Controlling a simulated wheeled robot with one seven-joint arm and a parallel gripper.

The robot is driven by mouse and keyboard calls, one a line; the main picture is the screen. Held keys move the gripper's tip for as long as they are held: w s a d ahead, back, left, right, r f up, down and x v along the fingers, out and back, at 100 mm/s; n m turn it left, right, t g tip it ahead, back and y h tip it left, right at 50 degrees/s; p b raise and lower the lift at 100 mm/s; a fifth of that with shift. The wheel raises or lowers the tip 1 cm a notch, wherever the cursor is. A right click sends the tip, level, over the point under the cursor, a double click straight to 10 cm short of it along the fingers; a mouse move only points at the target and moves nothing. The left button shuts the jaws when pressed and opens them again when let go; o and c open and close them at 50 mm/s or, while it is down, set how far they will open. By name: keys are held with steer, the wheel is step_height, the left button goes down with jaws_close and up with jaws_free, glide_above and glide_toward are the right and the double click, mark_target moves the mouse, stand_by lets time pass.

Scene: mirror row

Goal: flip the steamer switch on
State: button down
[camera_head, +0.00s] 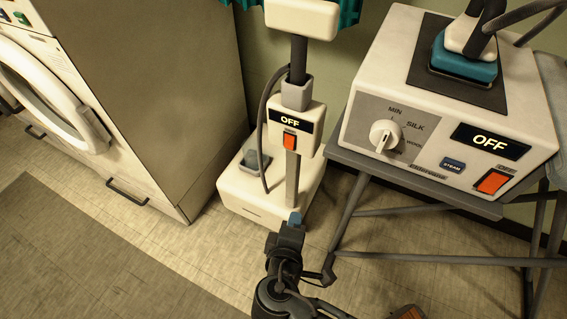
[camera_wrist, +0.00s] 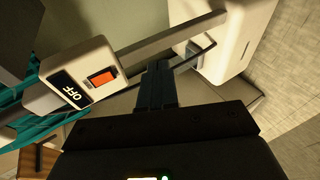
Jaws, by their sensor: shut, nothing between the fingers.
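The steamer (camera_head: 255,190) is a white floor unit with an upright pole and a control box (camera_head: 306,142). The box has a black display (camera_head: 290,121) that reads OFF and an orange-red rocker switch (camera_head: 290,140) below it. My gripper (camera_head: 295,217) is below the switch and apart from it, in front of the steamer base. In the wrist view the switch (camera_wrist: 102,77) and the OFF display (camera_wrist: 70,92) show left of my gripper (camera_wrist: 158,68). The fingers are together with nothing between them.
A white ironing station (camera_head: 440,176) with its own OFF display (camera_head: 490,141) and red switch (camera_head: 493,181) stands on a grey folding stand (camera_head: 350,215) at right. A front-loading washer (camera_head: 110,90) is at left. Floor (camera_head: 130,235) is clear between.

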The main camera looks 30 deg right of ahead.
mark_target(288, 148)
steer(key=w+a+r+m+h+b, duration=0.2)
steer(key=w+a+r+h, duration=0.3)
steer(key=w+a+r, duration=0.1)
steer(key=shift+w+a+r, duration=0.15)
steer(key=shift+a+r, duration=0.1)
steer(key=shift+r, duration=0.35)
steer(key=x, duration=0.4)
steer(key=b+x, duration=0.1)
steer(key=x, duration=0.9)
steer(key=shift+r+b, duration=0.3)
steer(key=shift+b, duration=0.05)
steer(key=shift+d, duration=0.1)
